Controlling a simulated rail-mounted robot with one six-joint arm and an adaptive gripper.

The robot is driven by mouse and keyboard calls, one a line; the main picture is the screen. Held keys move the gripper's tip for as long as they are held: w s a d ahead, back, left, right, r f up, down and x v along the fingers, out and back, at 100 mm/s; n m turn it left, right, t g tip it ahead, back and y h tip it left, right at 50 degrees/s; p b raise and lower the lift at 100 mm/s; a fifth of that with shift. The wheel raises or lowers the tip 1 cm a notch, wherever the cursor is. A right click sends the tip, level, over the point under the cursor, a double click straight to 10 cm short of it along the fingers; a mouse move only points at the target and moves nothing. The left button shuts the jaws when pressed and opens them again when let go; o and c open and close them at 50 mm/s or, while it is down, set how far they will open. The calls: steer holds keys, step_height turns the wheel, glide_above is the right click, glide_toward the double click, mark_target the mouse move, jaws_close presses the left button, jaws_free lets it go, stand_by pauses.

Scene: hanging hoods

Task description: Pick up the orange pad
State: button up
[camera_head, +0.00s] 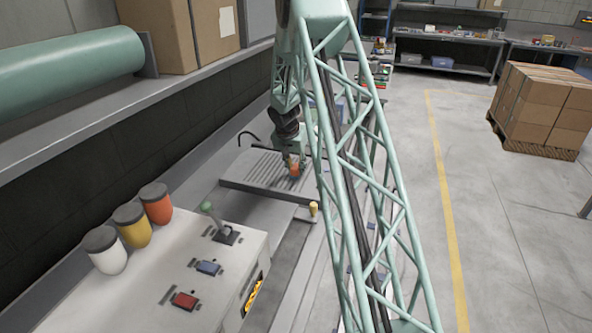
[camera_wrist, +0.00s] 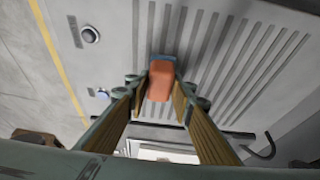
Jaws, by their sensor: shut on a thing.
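The orange pad (camera_wrist: 161,84) shows in the wrist view between the two fingertips of my gripper (camera_wrist: 160,98). The fingers are shut on its sides. In the head view the orange pad (camera_head: 294,168) is a small orange patch at the end of my gripper (camera_head: 293,160), over the grey slotted tray (camera_head: 255,172). My arm hides part of this area. I cannot tell whether the pad touches the slotted surface.
A shelf (camera_head: 90,110) runs along the left wall. Boxes on a pallet (camera_head: 545,110) stand right. The floor between is clear.

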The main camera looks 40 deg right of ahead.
mark_target(297, 165)
steer(key=shift+r, duration=1.4)
steer(key=shift+s+r, duration=0.1)
steer(key=shift+s, duration=0.05)
steer(key=s+a+r+b, duration=0.1)
steer(key=s+a+b, duration=0.2)
steer(key=s+a, duration=0.4)
steer(key=s, duration=0.7)
steer(key=shift+r+b, duration=0.2)
steer(key=shift+b, duration=0.15)
steer(key=shift+o, duration=0.4)
steer(key=w+a+r+n, duration=0.2)
steer(key=w+a+r, duration=0.1)
steer(key=a, duration=1.1)
steer(key=w+a+r+n+t+y, duration=0.1)
steer(key=w+a+r+n, duration=0.2)
steer(key=a, duration=1.1)
steer(key=w+a+r+n+t+y, duration=0.1)
steer(key=w+a+r+n, duration=0.2)
steer(key=w+a, duration=0.4)
steer(key=shift+a+r, duration=0.65)
steer(key=shift+a, duration=3.3)
